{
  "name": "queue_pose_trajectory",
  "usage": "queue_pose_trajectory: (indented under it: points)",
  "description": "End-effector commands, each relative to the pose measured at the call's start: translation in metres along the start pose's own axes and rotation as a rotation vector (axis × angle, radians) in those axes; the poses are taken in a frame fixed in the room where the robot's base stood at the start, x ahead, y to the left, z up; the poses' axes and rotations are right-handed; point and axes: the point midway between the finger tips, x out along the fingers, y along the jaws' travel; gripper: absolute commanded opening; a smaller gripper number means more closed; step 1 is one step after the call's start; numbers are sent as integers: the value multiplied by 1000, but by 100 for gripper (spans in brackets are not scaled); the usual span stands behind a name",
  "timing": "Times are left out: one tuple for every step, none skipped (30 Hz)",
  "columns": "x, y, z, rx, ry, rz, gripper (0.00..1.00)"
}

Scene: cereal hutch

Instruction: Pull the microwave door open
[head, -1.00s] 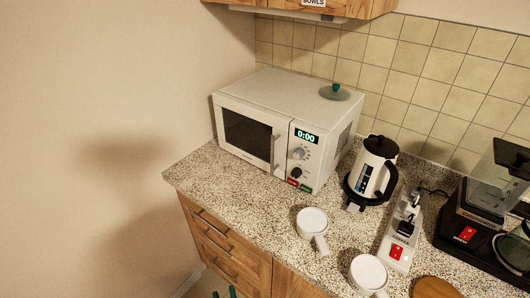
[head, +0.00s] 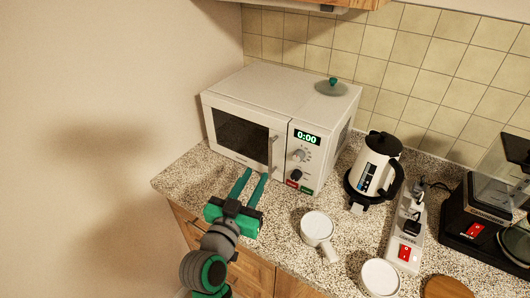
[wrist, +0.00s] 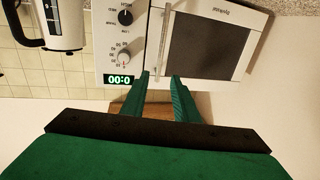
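The white microwave (head: 285,90) stands on the counter with its dark-windowed door (head: 240,138) shut. The door's upright handle (head: 274,152) is at the door's right edge, beside the control panel with its green 0:00 display. My gripper (head: 255,172) is open and empty, in front of the lower part of the door, slightly left of the handle in the head view. In the wrist view, which shows the microwave upside down, the fingertips (wrist: 162,76) are apart and point toward the handle (wrist: 160,42). No contact with the handle is visible.
A white mug (head: 318,226) stands on the counter right of my gripper, with a second mug (head: 380,277) nearer. A kettle (head: 376,165), a power strip (head: 407,235) and a coffee machine (head: 490,205) are further right. A glass lid (head: 331,87) lies on the microwave. A wall is at left.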

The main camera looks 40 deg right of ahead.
Motion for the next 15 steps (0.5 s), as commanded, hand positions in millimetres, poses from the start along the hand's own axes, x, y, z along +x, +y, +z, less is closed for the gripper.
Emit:
queue_pose_trajectory:
  points:
    - [4,2,-1,2,0,6,27]
    - [6,2,-1,2,0,7,27]
    - [10,2,-1,2,0,7,27]
    - [14,2,-1,3,0,7,27]
    - [18,2,-1,3,0,7,27]
    - [24,2,-1,2,-1,8,27]
    - [29,2,-1,1,-1,8,27]
    - [34,2,-1,2,0,7,27]
    - [42,2,-1,1,0,7,27]
    - [48,2,-1,1,0,8,27]
    - [53,2,-1,2,0,8,27]
    - [60,2,-1,2,0,7,27]
    - [65,2,-1,2,1,7,27]
    - [70,2,-1,2,0,7,27]
    - [77,2,-1,2,-1,6,27]
